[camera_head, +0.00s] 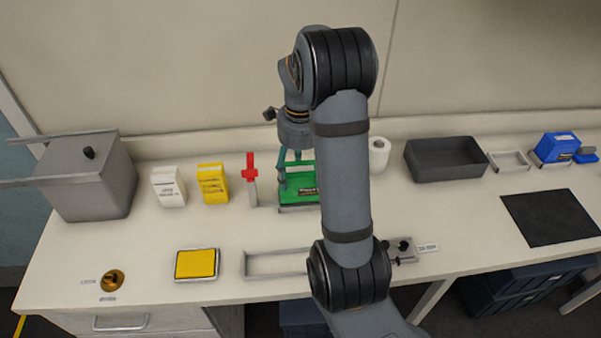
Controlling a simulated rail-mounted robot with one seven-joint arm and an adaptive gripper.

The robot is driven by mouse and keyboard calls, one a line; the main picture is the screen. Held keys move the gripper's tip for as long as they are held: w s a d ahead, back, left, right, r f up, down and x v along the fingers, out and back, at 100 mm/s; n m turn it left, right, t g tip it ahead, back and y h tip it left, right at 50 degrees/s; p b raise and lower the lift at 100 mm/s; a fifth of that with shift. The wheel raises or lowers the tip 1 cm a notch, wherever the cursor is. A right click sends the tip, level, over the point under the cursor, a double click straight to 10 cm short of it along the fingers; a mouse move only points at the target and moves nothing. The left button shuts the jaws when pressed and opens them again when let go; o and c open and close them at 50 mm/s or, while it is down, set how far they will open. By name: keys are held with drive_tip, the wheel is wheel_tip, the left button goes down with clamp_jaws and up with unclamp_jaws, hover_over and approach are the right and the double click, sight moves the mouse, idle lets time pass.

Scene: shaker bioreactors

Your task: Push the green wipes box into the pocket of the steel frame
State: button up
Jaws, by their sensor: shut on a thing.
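The green wipes box (296,194) is at the back middle of the bench, right of the red-handled upright tool. Its right part is hidden behind my arm. My gripper (297,178) points down at the box from above, with its fingers shut on it. A thin grey metal edge (297,209) shows along the front foot of the box; I cannot tell how deep the box sits there. A long, low steel frame (268,276) lies nearer the front edge, its pocket looking empty on the left. My arm hides much of its right part.
Left of the box stand the red-handled tool (250,175), a yellow box (212,185) and a white box (168,187). A yellow pad (196,264) in a metal tray lies in front. A white roll (379,155) and dark bin (445,162) are at right.

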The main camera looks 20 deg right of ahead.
drive_tip(key=shift+f+b, duration=1.45)
drive_tip(key=shift+b, duration=0.25)
idle(1.7)
drive_tip(key=o, duration=1.2)
drive_tip(key=shift+o, duration=0.2)
wheel_tip(320, 180, up, 12)
drive_tip(key=shift+r, duration=0.1)
drive_tip(key=shift+f, duration=0.2)
wheel_tip(320, 180, down, 12)
drive_tip(key=shift+r, duration=0.2)
drive_tip(key=shift+r+p, duration=0.2)
drive_tip(key=shift+p, duration=0.2)
